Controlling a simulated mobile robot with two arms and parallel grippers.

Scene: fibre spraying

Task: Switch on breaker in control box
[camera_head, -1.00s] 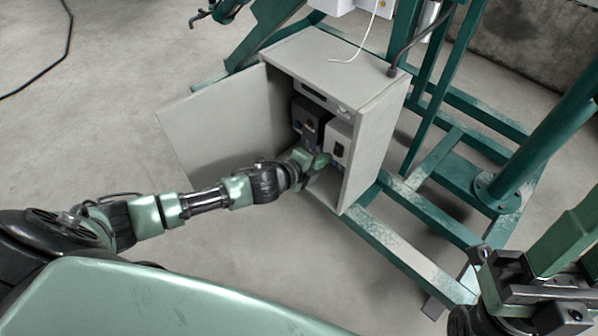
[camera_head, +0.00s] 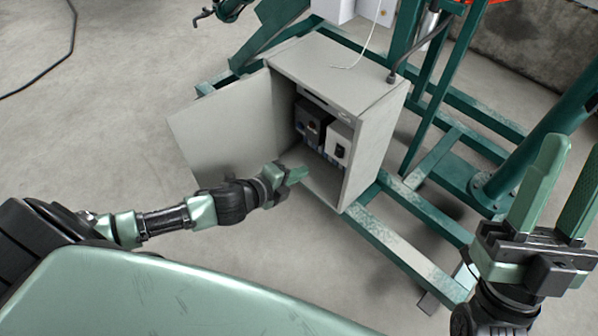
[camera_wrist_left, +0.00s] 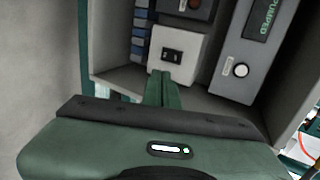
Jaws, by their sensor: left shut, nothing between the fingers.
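The grey control box (camera_head: 376,128) stands with its door (camera_head: 222,125) swung open to the left. Inside is a white breaker unit (camera_head: 339,143) with a black switch, beside a dark unit (camera_head: 311,122). In the left wrist view the white breaker (camera_wrist_left: 187,43) shows its black rocker face-on; I cannot tell its position. My left gripper (camera_head: 303,172) is shut and empty at the box opening, short of the breaker. Its fingertips (camera_wrist_left: 164,76) overlap the breaker's lower edge in the left wrist view. My right gripper (camera_head: 570,150) is open and empty, fingers up, at the right.
A grey panel with a round white button (camera_wrist_left: 240,70) and a display sits beside the breaker in the left wrist view. Green frame beams (camera_head: 415,240) run right of and below the box. A dark cable (camera_head: 425,45) enters the box top.

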